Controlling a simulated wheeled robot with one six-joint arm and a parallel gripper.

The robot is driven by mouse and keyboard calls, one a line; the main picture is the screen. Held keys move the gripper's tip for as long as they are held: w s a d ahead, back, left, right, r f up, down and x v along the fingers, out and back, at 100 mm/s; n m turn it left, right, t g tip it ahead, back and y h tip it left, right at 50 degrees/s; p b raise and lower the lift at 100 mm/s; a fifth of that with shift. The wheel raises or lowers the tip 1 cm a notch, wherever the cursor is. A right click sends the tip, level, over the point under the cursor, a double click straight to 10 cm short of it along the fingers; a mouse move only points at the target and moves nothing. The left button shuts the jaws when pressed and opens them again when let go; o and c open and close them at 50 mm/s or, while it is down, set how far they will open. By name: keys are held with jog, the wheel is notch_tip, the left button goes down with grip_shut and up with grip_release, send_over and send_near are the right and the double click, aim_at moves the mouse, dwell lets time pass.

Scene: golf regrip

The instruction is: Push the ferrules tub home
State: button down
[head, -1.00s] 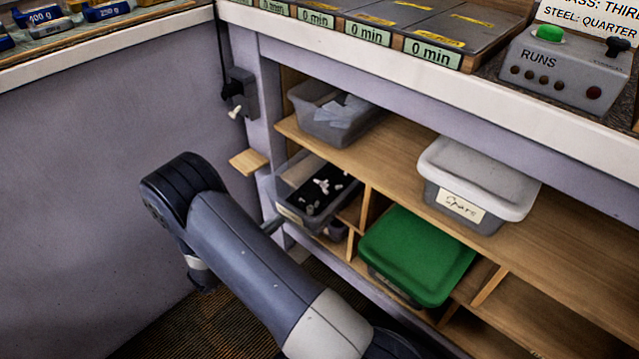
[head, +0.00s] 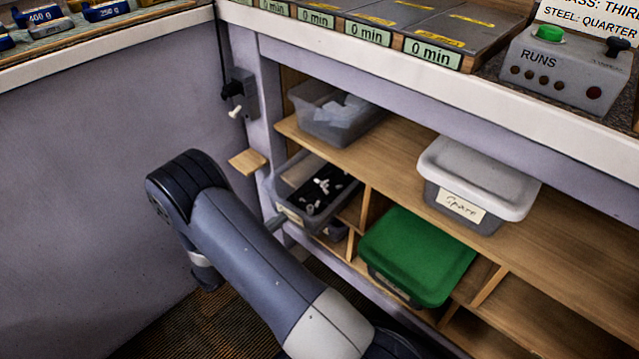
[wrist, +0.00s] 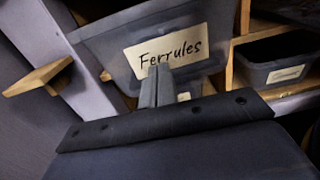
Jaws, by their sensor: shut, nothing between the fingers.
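The ferrules tub (head: 290,214) is a grey see-through tub holding a black tray with small pale pieces. It sits in the left lower bay of the shelf unit, its front standing out past the post. In the wrist view its front (wrist: 112,60) carries a label reading "Ferrules" and looks tilted. My gripper (wrist: 160,72) is shut and empty, its fingertips at the lower part of the label. They look to be against the tub's front, but I cannot be sure of contact. In the head view my arm hides most of the gripper.
A green-lidded tub (head: 418,255) is to the right, beyond a wooden divider (head: 364,212). A white-lidded tub (head: 480,178) and an open grey tub (head: 338,118) stand on the shelf above. A small wooden ledge (head: 248,162) juts out at left. Another labelled tub (wrist: 275,65) shows at right.

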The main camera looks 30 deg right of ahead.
aim_at(309, 198)
jog(key=shift+b+x, duration=0.4)
jog(key=shift+x, duration=6)
jog(key=v, duration=1)
jog(key=shift+x, duration=4.3)
jog(key=shift+w+d, duration=0.2)
jog(key=shift+d, duration=0.35)
jog(key=shift+a, duration=0.35)
jog(key=v, duration=0.8)
jog(key=shift+s+p, duration=0.1)
jog(key=shift+p, duration=0.3)
